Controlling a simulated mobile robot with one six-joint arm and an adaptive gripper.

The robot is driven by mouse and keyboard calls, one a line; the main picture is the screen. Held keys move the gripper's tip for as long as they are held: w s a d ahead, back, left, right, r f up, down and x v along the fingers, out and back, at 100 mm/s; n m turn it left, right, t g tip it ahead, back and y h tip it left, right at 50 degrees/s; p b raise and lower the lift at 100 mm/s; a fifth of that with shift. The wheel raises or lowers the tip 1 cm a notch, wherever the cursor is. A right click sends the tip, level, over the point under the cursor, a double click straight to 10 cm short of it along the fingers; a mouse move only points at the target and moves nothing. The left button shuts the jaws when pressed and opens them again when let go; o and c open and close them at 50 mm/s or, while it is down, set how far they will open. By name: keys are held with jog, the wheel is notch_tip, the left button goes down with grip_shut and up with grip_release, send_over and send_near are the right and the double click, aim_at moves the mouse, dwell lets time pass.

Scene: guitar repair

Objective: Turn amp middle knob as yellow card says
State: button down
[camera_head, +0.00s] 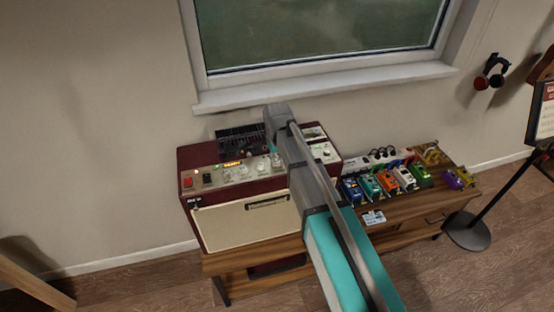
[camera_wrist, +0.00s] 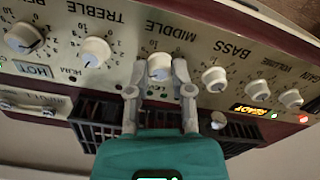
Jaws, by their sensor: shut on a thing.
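The amp (camera_head: 240,225) is a dark red cabinet with a cream front, standing on the wooden bench. Its control panel is seen upside down in the wrist view, with white knobs labelled TREBLE, MIDDLE and BASS. My gripper (camera_wrist: 160,82) is shut on the white middle knob (camera_wrist: 159,66), one finger on each side. The knob's pointer setting is hard to read. The treble knob (camera_wrist: 95,51) is to the left and the bass knob (camera_wrist: 214,79) to the right. In the head view my arm hides the grip. I cannot make out a yellow card in either view.
Several coloured pedals (camera_head: 388,182) sit on the bench (camera_head: 408,224) right of the amp, with a small pale card (camera_head: 373,217) in front. A lit orange display (camera_wrist: 250,110) is on the amp panel. A window sill (camera_head: 330,88) runs behind; a stand (camera_head: 468,230) is at right.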

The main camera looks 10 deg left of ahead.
jog(key=shift+m, duration=0.4)
jog(key=c, duration=0.5)
grip_release()
jog(key=shift+n, duration=0.3)
